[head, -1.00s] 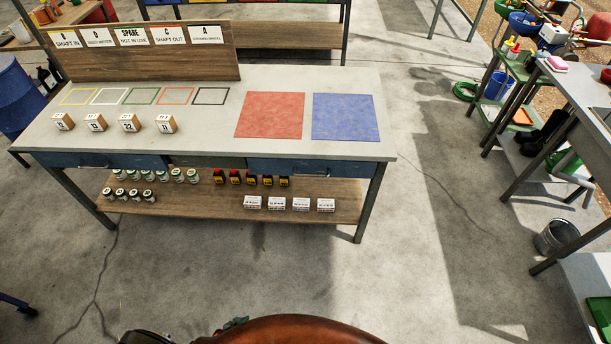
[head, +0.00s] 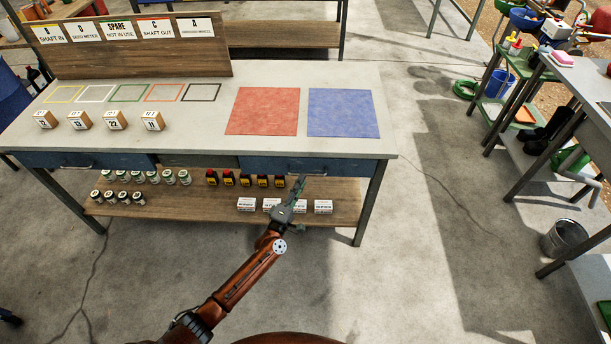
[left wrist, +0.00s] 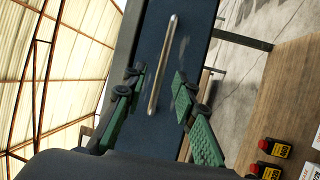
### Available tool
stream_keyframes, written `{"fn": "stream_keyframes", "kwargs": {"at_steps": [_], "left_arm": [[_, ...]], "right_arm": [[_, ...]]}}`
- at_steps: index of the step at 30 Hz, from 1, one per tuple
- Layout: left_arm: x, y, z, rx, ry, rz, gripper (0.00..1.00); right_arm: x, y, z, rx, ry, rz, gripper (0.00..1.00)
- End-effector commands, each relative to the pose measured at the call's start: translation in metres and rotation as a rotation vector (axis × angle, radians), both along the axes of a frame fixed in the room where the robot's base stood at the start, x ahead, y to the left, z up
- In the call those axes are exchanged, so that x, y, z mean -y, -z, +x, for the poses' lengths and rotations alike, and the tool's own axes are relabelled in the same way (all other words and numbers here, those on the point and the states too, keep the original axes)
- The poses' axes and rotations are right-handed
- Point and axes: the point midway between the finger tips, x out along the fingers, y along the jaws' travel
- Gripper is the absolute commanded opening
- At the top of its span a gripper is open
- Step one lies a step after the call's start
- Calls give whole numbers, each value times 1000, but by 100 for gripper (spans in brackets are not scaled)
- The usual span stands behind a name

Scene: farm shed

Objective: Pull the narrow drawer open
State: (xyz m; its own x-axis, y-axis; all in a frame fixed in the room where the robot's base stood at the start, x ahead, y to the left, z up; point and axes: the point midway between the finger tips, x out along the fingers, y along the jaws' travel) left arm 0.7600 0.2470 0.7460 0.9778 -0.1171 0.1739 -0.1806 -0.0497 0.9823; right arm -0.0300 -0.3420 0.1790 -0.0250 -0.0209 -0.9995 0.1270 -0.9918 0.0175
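The workbench has a blue drawer front (head: 265,165) at its right end, with a metal handle (head: 312,173), and another blue drawer front (head: 125,161) at its left end. A grey-green front (head: 200,161) lies between them. My left gripper (head: 302,182) is just in front of the right blue drawer, by its handle. In the left wrist view the bar handle (left wrist: 165,60) stands between the two open green fingers (left wrist: 158,88), and neither finger visibly touches it. The drawer looks closed. My right gripper is not in view.
A wooden shelf (head: 180,213) below holds jars (head: 137,176), dark red-and-yellow bottles (head: 245,180) and white boxes (head: 246,204), close under my left gripper. On the benchtop lie a red mat (head: 262,112) and a blue mat (head: 342,112). The floor in front is clear.

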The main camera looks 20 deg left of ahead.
Motion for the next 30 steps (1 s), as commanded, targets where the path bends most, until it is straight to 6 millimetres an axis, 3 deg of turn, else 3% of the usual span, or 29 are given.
{"fn": "stream_keyframes", "kwargs": {"at_steps": [3, 9, 20, 30], "left_arm": [[2, -2, 20, 0, 0, 0, 26], [4, -5, 40, -3, -1, 2, 26], [5, -7, 44, -2, -1, 3, 25], [5, -6, 44, -3, -1, 3, 2]], "right_arm": [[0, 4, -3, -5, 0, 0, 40], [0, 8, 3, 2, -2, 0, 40], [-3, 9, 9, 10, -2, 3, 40], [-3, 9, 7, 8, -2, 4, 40]]}}
